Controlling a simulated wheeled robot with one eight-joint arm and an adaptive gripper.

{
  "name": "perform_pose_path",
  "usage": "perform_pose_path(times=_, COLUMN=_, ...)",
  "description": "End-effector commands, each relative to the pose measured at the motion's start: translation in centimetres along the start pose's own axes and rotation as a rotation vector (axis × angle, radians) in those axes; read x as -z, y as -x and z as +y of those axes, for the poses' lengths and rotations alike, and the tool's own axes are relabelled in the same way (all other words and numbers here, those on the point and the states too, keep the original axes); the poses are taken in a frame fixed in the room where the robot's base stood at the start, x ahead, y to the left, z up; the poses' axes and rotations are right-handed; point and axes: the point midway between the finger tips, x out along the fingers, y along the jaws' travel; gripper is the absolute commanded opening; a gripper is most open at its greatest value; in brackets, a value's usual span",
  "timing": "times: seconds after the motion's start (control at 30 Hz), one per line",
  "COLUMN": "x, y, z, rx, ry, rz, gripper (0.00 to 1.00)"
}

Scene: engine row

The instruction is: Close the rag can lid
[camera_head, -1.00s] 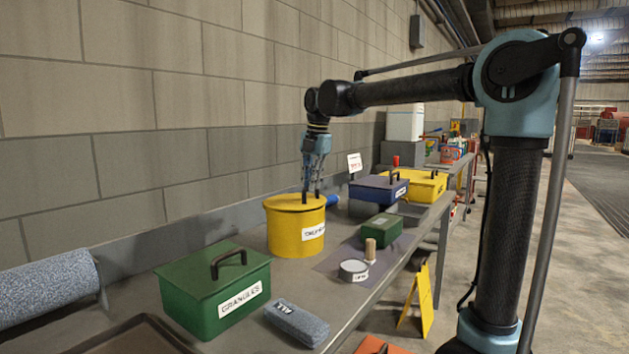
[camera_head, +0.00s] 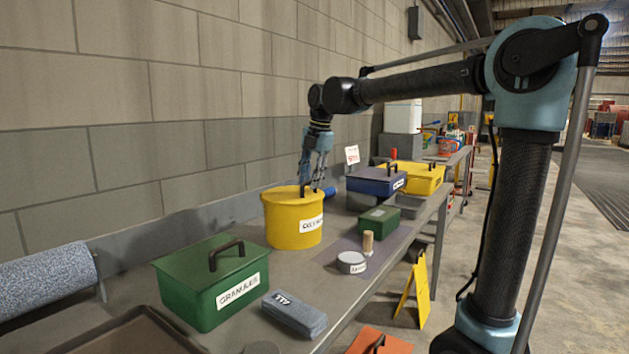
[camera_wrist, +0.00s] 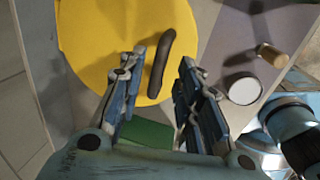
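The rag can (camera_head: 290,230) is a round yellow can with a white label, upright on the bench. Its yellow lid (camera_head: 283,196) lies on top and looks level; I cannot tell whether it is fully pressed down. The lid also fills the upper left of the wrist view (camera_wrist: 105,40). A dark bar handle (camera_wrist: 162,62) stands on the lid. My gripper (camera_head: 314,188) points down just above the lid's right part. In the wrist view its blue fingers (camera_wrist: 158,75) are apart, with the handle showing between and beyond their tips, and nothing held.
A green granules box (camera_head: 212,282) and a grey-blue folded cloth (camera_head: 294,314) are in front. A small green box (camera_head: 379,220), a round grey tin (camera_head: 351,262) and a wooden-handled piece (camera_head: 368,242) lie right of the can. Blue (camera_head: 376,181) and yellow (camera_head: 418,178) boxes stand behind.

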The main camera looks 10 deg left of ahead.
Motion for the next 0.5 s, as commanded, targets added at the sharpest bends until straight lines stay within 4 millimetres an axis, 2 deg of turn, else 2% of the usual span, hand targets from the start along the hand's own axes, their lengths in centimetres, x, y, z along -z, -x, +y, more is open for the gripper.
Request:
perform_pose_path(times=0.17, x=0.0, y=1.7, z=0.0, rx=0.0, ry=-0.001, rz=0.0, gripper=0.31)
perform_pose_path(times=0.5, x=0.1, y=8.0, z=-0.1, rx=0.0, ry=-0.001, rz=0.001, gripper=0.31)
